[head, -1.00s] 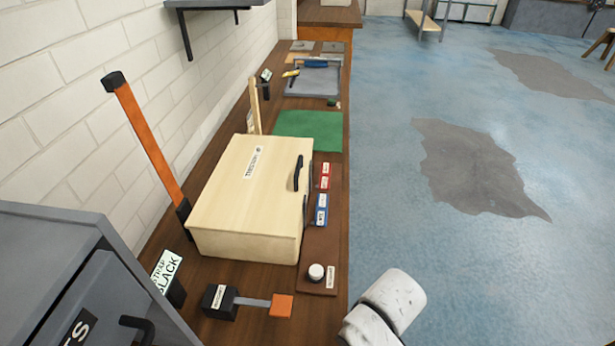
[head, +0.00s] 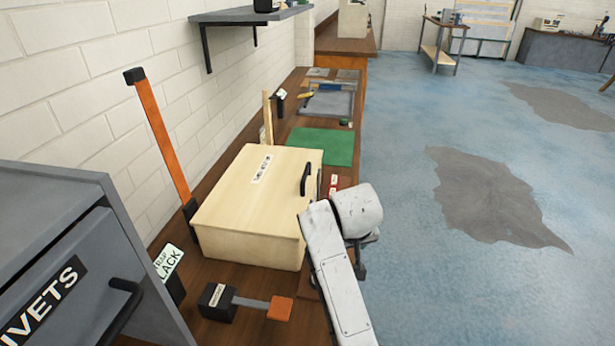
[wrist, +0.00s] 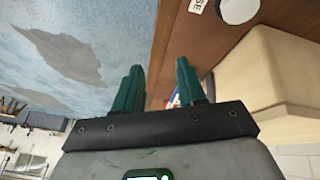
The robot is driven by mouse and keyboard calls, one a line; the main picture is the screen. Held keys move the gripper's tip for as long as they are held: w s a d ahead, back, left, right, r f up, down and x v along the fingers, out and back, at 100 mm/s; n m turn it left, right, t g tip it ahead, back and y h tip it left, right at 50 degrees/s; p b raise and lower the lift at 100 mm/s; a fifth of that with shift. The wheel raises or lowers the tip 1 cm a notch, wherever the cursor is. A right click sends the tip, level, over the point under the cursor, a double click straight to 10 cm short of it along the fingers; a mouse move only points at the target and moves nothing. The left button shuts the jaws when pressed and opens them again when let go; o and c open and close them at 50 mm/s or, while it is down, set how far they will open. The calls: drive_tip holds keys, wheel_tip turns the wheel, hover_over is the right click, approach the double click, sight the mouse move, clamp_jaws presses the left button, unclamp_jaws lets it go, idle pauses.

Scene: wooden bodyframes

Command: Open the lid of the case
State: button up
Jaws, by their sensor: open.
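The case (head: 250,240) is a pale wooden box on the brown bench, with its lid (head: 240,195) shut. A black handle (head: 306,180) sits at the lid's right edge. In the wrist view the case (wrist: 270,70) is at the right. My gripper (wrist: 160,85) has dark green fingers, spread apart with nothing between them. It is over the bench's edge beside the case, apart from it. In the head view my white arm stands in front of the case's right side and hides the fingers.
A grey cabinet (head: 60,240) stands at the near left. An orange post (head: 160,140) rises at the case's left. A black block with an orange-ended lever (head: 250,303) lies in front. A green mat (head: 325,146) lies behind. The blue floor (head: 450,290) at the right is clear.

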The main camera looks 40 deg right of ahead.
drive_tip(key=w+d+r+m+b, duration=0.3)
drive_tip(key=w+d+r+b, duration=0.1)
drive_tip(key=w+r, duration=0.5)
drive_tip(key=m+t+y+b, duration=0.1)
drive_tip(key=m+y+b, duration=0.1)
drive_tip(key=b, duration=0.2)
approach(306, 172)
drive_tip(key=x, duration=0.8)
drive_tip(key=shift+r, duration=0.1)
clamp_jaws()
